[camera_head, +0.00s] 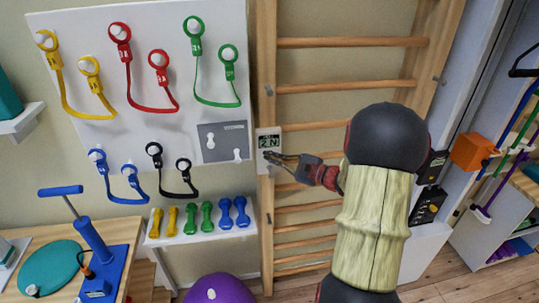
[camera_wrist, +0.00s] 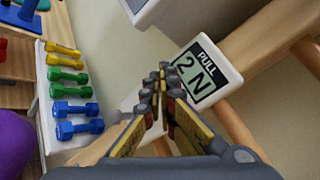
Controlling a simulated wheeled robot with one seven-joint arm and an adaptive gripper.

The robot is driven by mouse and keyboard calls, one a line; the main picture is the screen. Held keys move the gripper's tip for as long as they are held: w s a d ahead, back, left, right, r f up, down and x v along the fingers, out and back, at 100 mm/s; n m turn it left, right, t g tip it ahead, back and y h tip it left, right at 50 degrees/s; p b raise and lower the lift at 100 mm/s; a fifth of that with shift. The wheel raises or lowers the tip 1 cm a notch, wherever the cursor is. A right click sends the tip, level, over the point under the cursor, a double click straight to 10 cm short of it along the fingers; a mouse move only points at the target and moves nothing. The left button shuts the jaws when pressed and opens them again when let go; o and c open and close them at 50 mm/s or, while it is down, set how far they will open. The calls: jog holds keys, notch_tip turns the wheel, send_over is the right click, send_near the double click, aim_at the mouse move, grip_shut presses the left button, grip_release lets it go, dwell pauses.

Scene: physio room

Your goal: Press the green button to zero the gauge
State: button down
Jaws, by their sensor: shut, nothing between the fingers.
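The gauge (camera_head: 269,139) is a small white box on the wooden upright of the wall bars. Its screen reads "2 N" in the head view. In the wrist view the gauge (camera_wrist: 231,76) shows tilted, with "PULL" above "2 N". My gripper (camera_head: 268,156) is shut and empty, its fingertips in front of the lower part of the gauge. In the wrist view my gripper (camera_wrist: 163,72) points at the gauge's edge beside the screen. I cannot tell whether the tips touch it. I cannot make out the green button; the fingers cover part of the gauge.
The wall bars (camera_head: 350,42) run behind my arm. A white board (camera_head: 75,25) with coloured bands hangs to the left, with a grey plate (camera_head: 212,133) near the gauge. Below it, a white shelf (camera_head: 195,238) holds several dumbbells. A purple ball (camera_head: 220,290) lies on the floor.

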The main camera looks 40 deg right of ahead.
jog(key=shift+w+d, duration=0.15)
jog(key=shift+w, duration=0.05)
jog(key=shift+s, duration=0.15)
dwell(0.5)
jog(key=shift+s+a+b, duration=0.3)
jog(key=shift+s+a, duration=0.2)
jog(key=shift+s, duration=0.1)
jog(key=shift+s, duration=0.1)
jog(key=s+a, duration=0.1)
jog(key=s, duration=0.1)
jog(key=s+a, duration=0.1)
jog(key=s, duration=0.1)
jog(key=shift+a+b, duration=0.3)
dwell(0.7)
